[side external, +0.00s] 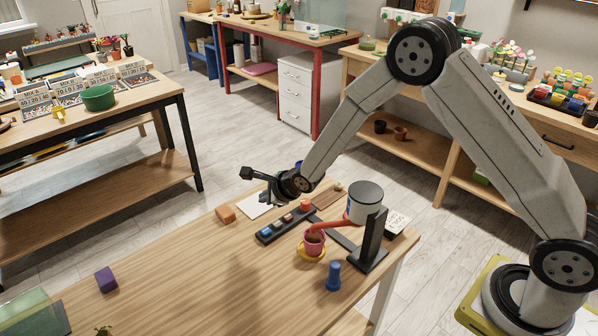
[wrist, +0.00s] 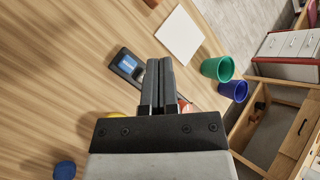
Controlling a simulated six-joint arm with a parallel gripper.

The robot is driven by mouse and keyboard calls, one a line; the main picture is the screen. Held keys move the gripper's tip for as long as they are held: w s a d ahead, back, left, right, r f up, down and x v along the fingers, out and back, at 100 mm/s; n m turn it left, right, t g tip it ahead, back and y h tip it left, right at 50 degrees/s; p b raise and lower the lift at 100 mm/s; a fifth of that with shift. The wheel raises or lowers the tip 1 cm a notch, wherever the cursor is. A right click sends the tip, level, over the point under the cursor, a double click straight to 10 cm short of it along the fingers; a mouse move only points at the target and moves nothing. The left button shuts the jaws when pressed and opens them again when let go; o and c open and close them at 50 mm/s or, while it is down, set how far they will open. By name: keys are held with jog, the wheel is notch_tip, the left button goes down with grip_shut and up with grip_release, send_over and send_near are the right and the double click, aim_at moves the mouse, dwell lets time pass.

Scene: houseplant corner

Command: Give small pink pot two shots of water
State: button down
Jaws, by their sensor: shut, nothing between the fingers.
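The small pink pot (side external: 314,246) stands on a yellow saucer (side external: 305,257) on the wooden table, with dark soil showing in it. A red spout (side external: 335,225) reaches over it from a white tank with a grey lid (side external: 366,193), beside a black stand (side external: 372,243). A dark button panel (side external: 268,236) with several coloured buttons lies behind the pot. My gripper (side external: 268,197) is shut and empty, above the table near the panel's far side. In the wrist view, my fingers (wrist: 158,65) lie together over the panel (wrist: 120,58) and hide much of it. The pot is hidden there.
A blue peg-like object (side external: 333,276) stands in front of the saucer. An orange block (side external: 225,214) and a purple block (side external: 106,279) lie to the left. White paper (wrist: 180,35), a green cup (wrist: 217,68) and a blue cup (wrist: 234,91) show near the fingers. The table's left middle is clear.

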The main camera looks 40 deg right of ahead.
aim_at(268, 231)
jog(key=shift+f, duration=4.35)
jog(key=shift+f, duration=0.9)
jog(key=shift+r, duration=0.95)
jog(key=shift+r, duration=0.15)
jog(key=shift+r, duration=2.35)
